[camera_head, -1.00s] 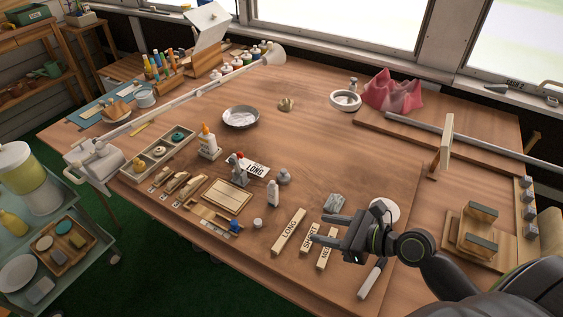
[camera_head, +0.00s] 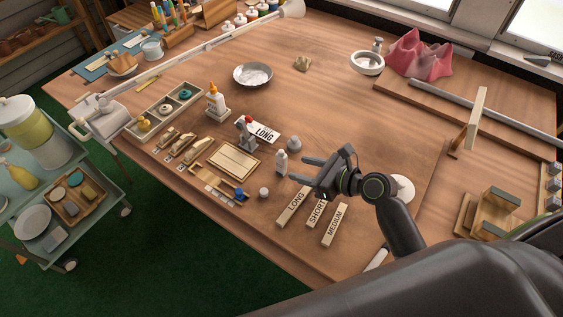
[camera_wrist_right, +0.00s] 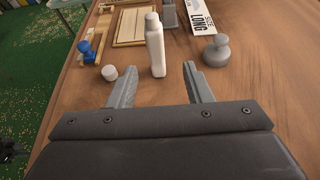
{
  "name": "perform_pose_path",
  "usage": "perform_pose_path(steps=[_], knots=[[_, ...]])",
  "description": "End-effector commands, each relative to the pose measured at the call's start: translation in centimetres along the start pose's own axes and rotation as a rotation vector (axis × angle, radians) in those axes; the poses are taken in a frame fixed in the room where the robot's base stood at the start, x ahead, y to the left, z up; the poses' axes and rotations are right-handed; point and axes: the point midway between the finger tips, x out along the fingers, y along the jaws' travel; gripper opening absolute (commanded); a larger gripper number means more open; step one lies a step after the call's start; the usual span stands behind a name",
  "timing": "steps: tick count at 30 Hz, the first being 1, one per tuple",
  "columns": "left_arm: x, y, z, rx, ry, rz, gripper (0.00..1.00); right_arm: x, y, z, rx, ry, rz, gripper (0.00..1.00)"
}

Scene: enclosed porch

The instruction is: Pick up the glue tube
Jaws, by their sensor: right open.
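A small white tube (camera_head: 281,163), which looks like the glue tube, stands upright on the wooden worktable (camera_head: 330,110). It also shows in the right wrist view (camera_wrist_right: 155,48), beyond and roughly between my fingertips. My right gripper (camera_head: 300,170) is open and empty, its fingers pointing left toward the tube. In the right wrist view, the open fingers (camera_wrist_right: 161,72) are apart, with no contact visible. A bigger white bottle with an orange cap (camera_head: 215,102) stands farther back left. My left gripper is not in view.
A small white round piece (camera_head: 264,193) and a grey knobbed weight (camera_head: 294,143) flank the tube. A wooden frame (camera_head: 234,162) and a red-topped tool (camera_head: 246,134) stand left of it. Labelled blocks (camera_head: 335,225) lie below my gripper. The table's middle is mostly clear.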

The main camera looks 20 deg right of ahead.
Motion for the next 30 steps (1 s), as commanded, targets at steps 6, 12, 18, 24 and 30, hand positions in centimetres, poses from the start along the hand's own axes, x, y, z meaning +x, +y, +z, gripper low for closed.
perform_pose_path(steps=[6,12,18,24,30], knots=[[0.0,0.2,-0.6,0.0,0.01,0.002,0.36,2.1,0.0,0.0,0.0,0.0,0.0,0.45],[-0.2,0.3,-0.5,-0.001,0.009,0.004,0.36,4.3,0.3,0.4,0.002,-0.003,0.001,0.45],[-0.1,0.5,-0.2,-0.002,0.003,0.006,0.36,6.9,0.4,0.4,0.0,-0.001,0.0,0.45],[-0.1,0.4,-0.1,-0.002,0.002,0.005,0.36,7.4,0.4,0.3,0.0,0.0,-0.001,0.45],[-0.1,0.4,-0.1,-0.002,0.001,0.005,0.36,7.4,0.4,0.3,-0.001,0.0,-0.001,0.34]])
